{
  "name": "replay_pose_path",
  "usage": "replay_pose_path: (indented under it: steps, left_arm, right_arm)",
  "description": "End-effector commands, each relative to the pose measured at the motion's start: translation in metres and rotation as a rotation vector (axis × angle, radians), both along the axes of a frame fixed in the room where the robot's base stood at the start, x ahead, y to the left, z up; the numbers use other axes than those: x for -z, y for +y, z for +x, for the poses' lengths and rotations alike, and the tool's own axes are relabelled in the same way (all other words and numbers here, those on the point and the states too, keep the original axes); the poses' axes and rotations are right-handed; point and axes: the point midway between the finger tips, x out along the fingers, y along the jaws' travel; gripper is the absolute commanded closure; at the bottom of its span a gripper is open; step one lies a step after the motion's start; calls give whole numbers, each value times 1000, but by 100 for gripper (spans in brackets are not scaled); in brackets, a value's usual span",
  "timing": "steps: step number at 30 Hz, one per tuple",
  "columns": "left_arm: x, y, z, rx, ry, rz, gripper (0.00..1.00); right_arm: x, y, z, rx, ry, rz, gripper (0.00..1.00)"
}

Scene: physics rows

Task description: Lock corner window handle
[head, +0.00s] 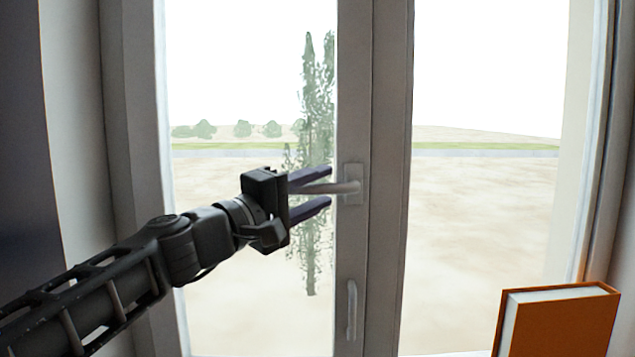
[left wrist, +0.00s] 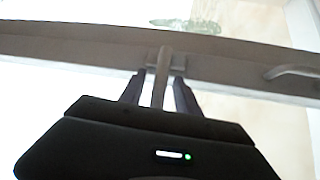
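The window handle (head: 345,187) is a pale grey lever on a rectangular plate on the window's middle frame. Its lever points left, roughly horizontal. My left gripper (head: 320,189) comes in from the left, its two dark fingers apart, one above and one below the lever. In the left wrist view, the handle (left wrist: 162,82) lies between the two fingers (left wrist: 158,90), with slim gaps on both sides. The lever's far end is hidden behind the gripper body. My right gripper is not in view.
A second, lower handle (head: 352,310) hangs vertically on the same frame; it also shows in the left wrist view (left wrist: 290,71). An orange book (head: 560,325) stands at the lower right. The window glass shows a sandy field and trees outside.

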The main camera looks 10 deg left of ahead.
Motion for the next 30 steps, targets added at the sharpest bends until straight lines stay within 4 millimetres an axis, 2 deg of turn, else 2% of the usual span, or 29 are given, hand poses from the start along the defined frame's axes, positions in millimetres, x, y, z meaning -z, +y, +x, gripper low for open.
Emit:
replay_pose_path:
  steps: [8, 23, 30]
  left_arm:
    - [0, -1, 2, 0, 0, 0, 61]
    - [0, -1, 2, 0, 0, 0, 100]
    - [0, -1, 2, 0, 1, 0, 100]
  right_arm:
    - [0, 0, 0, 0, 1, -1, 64]
    - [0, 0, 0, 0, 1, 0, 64]
    - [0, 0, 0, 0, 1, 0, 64]
